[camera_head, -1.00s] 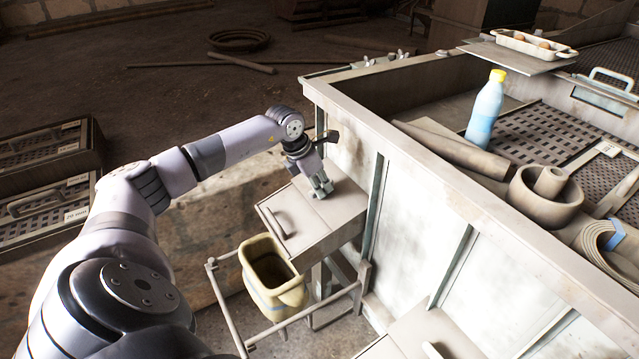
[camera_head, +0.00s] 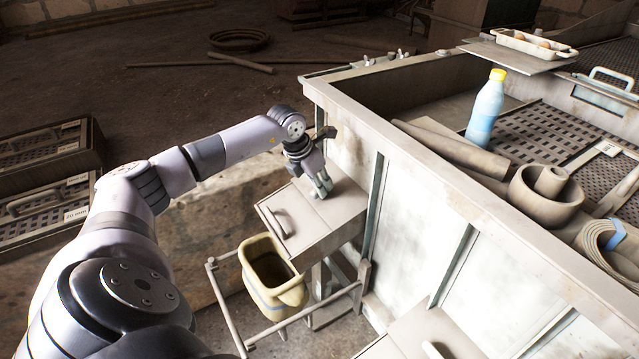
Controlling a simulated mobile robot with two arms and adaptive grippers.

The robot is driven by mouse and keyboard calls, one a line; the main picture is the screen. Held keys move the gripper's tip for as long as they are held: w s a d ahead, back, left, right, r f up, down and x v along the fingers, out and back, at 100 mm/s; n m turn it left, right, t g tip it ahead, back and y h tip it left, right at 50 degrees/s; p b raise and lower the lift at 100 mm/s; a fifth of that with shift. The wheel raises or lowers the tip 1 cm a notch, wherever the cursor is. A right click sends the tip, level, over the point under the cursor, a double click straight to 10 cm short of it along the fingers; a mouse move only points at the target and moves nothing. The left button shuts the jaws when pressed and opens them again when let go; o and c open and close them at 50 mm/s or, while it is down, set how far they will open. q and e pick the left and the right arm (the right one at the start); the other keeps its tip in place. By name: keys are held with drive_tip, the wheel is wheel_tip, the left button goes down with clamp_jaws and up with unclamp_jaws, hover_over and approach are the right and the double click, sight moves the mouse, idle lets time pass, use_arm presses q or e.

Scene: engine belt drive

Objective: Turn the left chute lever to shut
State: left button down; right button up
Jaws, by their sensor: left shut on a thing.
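The left chute (camera_head: 335,207) is a grey metal box sticking out from the side of the big pale bin. A curved grey handle (camera_head: 279,222) lies on its sloping front plate. My left gripper (camera_head: 322,187) points down at the top of this chute, close to the bin wall. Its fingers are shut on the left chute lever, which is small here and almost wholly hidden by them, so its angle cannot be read. My right gripper is out of view.
A yellowish bucket (camera_head: 272,285) hangs in a rail frame (camera_head: 227,312) below the chute. A second chute (camera_head: 425,330) is at the bottom edge.

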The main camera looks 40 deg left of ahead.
use_arm(q)
drive_tip(key=n, duration=0.4)
drive_tip(key=shift+n+y, duration=0.3)
drive_tip(key=n, duration=0.3)
drive_tip(key=shift+n, duration=0.4)
drive_tip(key=n, duration=0.3)
drive_tip(key=n+g, duration=0.1)
drive_tip(key=n, duration=0.3)
drive_tip(key=shift+w+r+y, duration=0.1)
drive_tip(key=shift+y, duration=0.3)
drive_tip(key=c, duration=1.5)
unclamp_jaws()
drive_tip(key=v, duration=1.2)
